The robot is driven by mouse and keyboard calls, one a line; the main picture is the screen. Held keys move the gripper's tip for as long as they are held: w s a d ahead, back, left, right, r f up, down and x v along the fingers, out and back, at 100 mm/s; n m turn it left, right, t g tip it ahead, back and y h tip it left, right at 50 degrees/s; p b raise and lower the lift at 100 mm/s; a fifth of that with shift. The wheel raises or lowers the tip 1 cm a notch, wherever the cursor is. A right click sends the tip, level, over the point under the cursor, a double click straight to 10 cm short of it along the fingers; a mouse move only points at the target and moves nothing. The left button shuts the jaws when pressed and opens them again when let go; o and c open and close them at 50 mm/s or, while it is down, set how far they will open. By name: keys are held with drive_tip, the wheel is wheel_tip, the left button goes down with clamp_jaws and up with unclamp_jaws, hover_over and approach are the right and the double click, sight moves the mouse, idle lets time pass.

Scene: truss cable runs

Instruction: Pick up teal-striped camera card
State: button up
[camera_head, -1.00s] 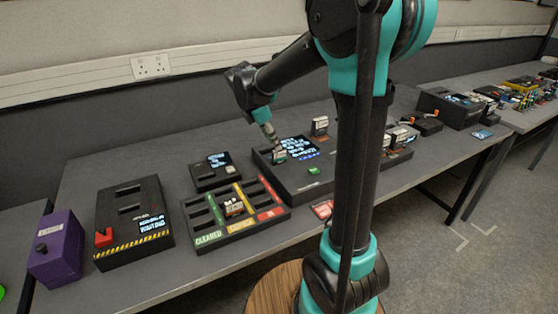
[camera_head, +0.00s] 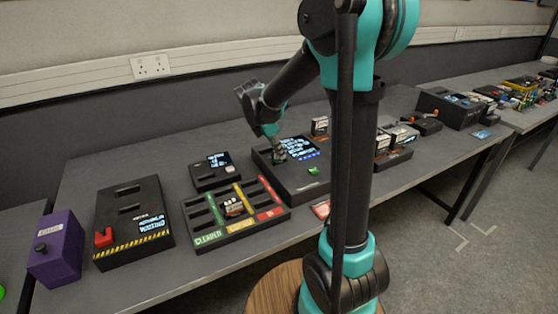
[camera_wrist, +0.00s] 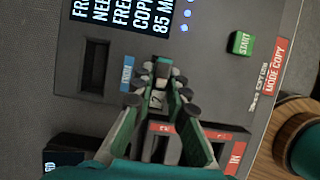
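My gripper (camera_head: 279,158) points down at the dark copy station (camera_head: 291,187), just left of its lit screen. In the wrist view my gripper (camera_wrist: 161,82) has its fingers drawn in on either side of a small upright card (camera_wrist: 157,98) with a pale label. The copy station also fills most of the wrist view, with an empty slot (camera_wrist: 94,80) and a green START button (camera_wrist: 242,42).
A sorting tray (camera_head: 215,240) with green, yellow and red strips holds a card (camera_head: 233,208). A black box with a red switch (camera_head: 104,238) and a purple box (camera_head: 56,252) stand at the left.

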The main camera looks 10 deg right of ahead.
clamp_jaws()
drive_tip(key=shift+r, duration=0.1)
